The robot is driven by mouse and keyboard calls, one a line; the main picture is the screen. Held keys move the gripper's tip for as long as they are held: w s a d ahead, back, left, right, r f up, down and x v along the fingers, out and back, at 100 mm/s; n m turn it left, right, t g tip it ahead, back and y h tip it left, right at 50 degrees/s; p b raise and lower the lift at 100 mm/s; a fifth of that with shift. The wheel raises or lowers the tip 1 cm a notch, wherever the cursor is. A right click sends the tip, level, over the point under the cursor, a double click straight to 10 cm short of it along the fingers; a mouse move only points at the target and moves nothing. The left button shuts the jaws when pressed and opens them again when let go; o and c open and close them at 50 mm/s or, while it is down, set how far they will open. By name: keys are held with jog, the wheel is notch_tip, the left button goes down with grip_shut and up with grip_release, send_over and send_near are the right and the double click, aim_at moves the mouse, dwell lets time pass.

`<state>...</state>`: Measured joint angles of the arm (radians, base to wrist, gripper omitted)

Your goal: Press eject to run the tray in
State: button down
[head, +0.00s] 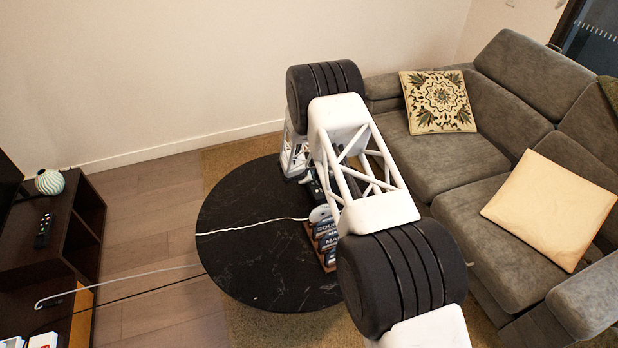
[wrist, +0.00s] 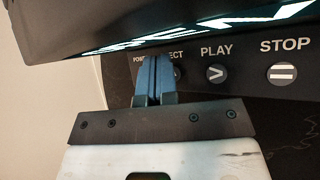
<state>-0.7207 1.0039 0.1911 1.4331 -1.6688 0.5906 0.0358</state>
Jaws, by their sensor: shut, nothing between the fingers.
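In the wrist view, the black front panel (wrist: 245,98) of a device shows a row of round buttons. The label ending in "ECT" is partly covered by my gripper (wrist: 155,62), and only the right edge of the eject button (wrist: 179,73) shows beside the blue fingers. The fingers are shut together in front of the panel, over the power and eject area. I cannot tell whether they touch the button. The play button (wrist: 216,73) and stop button (wrist: 282,73) are clear to the right. In the head view my arm hides most of the device.
A dark overhang with lit characters (wrist: 225,28) spans above the buttons. A round black marble table (head: 250,260) holds several lettered boxes (head: 328,240) and a white cable (head: 250,226). A grey sofa (head: 450,165) stands right, a dark cabinet (head: 60,225) left.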

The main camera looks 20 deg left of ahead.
jog(key=shift+s+d+f, duration=0.15)
jog(key=shift+s+f, duration=0.1)
jog(key=shift+f, duration=0.55)
dwell(0.6)
jog(key=shift+r, duration=0.1)
jog(key=shift+s+r, duration=0.1)
jog(key=shift+r, duration=0.85)
jog(key=shift+w+r, duration=0.1)
jog(key=shift+w, duration=0.1)
jog(key=shift+r, duration=2.55)
jog(key=shift+r, duration=0.1)
